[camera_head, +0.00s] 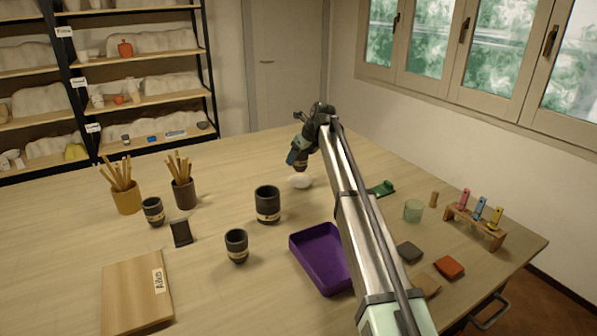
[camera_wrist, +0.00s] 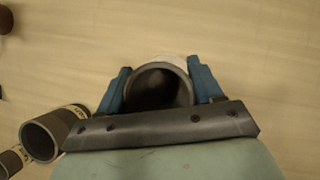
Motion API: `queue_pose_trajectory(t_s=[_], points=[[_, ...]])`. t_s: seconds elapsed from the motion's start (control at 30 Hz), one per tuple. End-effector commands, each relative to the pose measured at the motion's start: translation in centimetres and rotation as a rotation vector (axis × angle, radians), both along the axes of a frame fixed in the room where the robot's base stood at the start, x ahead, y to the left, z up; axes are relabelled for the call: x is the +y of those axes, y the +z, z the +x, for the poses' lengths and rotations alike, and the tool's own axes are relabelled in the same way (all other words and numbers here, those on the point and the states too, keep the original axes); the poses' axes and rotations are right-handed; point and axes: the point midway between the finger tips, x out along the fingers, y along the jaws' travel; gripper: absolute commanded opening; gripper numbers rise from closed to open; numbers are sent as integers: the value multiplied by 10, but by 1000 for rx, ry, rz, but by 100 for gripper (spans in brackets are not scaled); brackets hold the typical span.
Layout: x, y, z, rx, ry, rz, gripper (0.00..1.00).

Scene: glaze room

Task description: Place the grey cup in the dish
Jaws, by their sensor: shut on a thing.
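My gripper (camera_head: 297,157) is at the far middle of the table, its blue fingers shut on a dark grey cup (camera_head: 302,167). In the wrist view the cup's round open mouth (camera_wrist: 158,88) faces the camera between the two fingers, and the cup looks empty. A small white rounded thing (camera_head: 301,182) lies right below the held cup; its edge also shows behind the cup in the wrist view (camera_wrist: 178,59). I cannot tell whether it is a dish, or whether the cup touches it. A purple square tray (camera_head: 322,255) with raised walls lies nearer, partly hidden by my arm.
Dark cups with pale bands stand left of the tray: a large one (camera_head: 267,204), a smaller one (camera_head: 237,245), another (camera_head: 153,211). Stick pots (camera_head: 126,199) (camera_head: 184,193), a black stand (camera_head: 181,233) and a board (camera_head: 137,293) lie left. A glass (camera_head: 413,211) and rack (camera_head: 474,226) stand right.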

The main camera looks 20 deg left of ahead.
Motion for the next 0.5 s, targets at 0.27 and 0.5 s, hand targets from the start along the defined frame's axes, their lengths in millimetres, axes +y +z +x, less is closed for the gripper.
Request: queue_pose_trajectory(t_s=[0.27, 0.5], points=[[0, -25, 0, 0, 1, 0, 31], [0, -53, -1, 0, 1, 0, 31]])
